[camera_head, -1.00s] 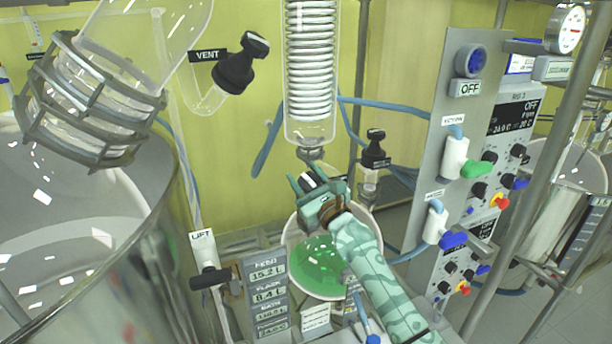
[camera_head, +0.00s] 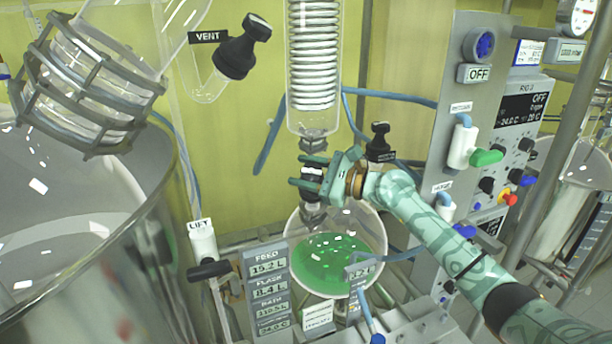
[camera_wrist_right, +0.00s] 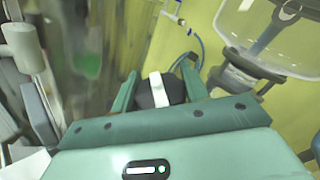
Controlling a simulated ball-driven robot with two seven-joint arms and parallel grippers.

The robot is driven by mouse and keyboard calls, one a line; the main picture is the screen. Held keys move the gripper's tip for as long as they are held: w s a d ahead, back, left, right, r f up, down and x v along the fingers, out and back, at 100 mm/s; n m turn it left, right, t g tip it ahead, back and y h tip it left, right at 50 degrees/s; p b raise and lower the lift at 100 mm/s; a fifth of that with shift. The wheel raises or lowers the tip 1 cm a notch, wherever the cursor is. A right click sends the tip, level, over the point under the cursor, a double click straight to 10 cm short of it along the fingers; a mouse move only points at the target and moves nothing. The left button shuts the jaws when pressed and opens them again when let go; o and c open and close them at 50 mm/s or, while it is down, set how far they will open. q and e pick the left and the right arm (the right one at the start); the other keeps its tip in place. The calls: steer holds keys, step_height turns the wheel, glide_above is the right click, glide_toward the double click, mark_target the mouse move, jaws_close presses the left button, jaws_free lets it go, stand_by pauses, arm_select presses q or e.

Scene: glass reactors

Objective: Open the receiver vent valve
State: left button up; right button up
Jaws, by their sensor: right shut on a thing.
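My right gripper (camera_head: 308,176) reaches in from the right, below the coiled glass condenser (camera_head: 313,70). It is shut on a black knob with a white stripe, which sits between its fingers in the right wrist view (camera_wrist_right: 160,90). The knob is just above the round receiver flask (camera_head: 372,228), which holds green liquid. The fingers hide much of the knob, so its turn position is unclear. A separate black-capped valve (camera_head: 380,143) stands behind the gripper to the right; its label is too small to read. My left gripper is not in view.
A black valve (camera_head: 237,55) with a VENT label is at the upper left. A large steel vessel (camera_head: 110,260) fills the left. A control panel (camera_head: 470,100) with coloured knobs is at the right. Blue hoses run behind my arm. A LIFT handle (camera_head: 208,270) is at lower left.

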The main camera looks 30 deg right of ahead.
steer(key=shift+n+g+y, duration=0.3)
steer(key=shift+n+g, duration=0.2)
steer(key=shift+g, duration=0.1)
steer(key=o, duration=1)
steer(key=shift+a, duration=0.1)
